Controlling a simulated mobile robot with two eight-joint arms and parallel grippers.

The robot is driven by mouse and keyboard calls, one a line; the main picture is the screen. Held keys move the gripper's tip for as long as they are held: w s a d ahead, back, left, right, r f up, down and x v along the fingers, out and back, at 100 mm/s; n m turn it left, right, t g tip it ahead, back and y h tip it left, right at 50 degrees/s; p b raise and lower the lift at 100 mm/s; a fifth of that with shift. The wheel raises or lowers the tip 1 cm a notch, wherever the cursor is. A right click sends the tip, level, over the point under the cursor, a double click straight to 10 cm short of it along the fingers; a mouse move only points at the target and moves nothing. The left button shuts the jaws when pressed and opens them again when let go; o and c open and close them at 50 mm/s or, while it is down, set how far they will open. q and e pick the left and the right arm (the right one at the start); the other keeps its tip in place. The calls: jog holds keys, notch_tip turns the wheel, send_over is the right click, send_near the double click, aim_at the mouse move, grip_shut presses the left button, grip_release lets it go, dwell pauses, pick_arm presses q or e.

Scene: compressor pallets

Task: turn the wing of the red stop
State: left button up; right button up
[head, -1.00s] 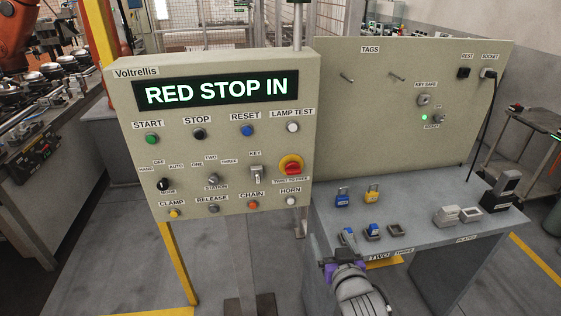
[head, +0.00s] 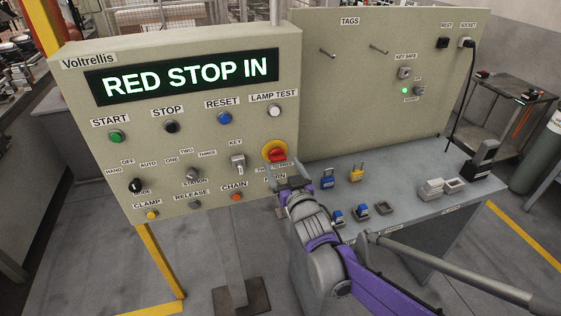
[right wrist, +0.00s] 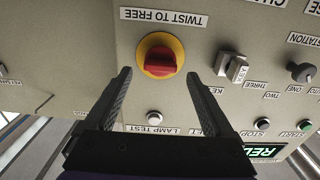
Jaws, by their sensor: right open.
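The red stop (head: 277,154) is a red winged knob on a yellow disc, at the right side of the control panel (head: 150,125). In the right wrist view the red stop (right wrist: 160,60) appears upside down, beside a "TWIST TO FREE" label. My right gripper (head: 284,176) is open and empty, just in front of and below the stop in the head view. In the wrist view its fingertips (right wrist: 158,75) are spread on either side of the knob's line, apart from it. My left gripper is out of view.
The panel display (head: 180,77) reads "RED STOP IN". The key switch (head: 238,164) and lamp test button (head: 274,111) are close to the stop. A bench (head: 420,206) with blue and yellow padlocks stands at right, under a tag board (head: 365,85).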

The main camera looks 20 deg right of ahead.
jog(key=shift+w, duration=1.05)
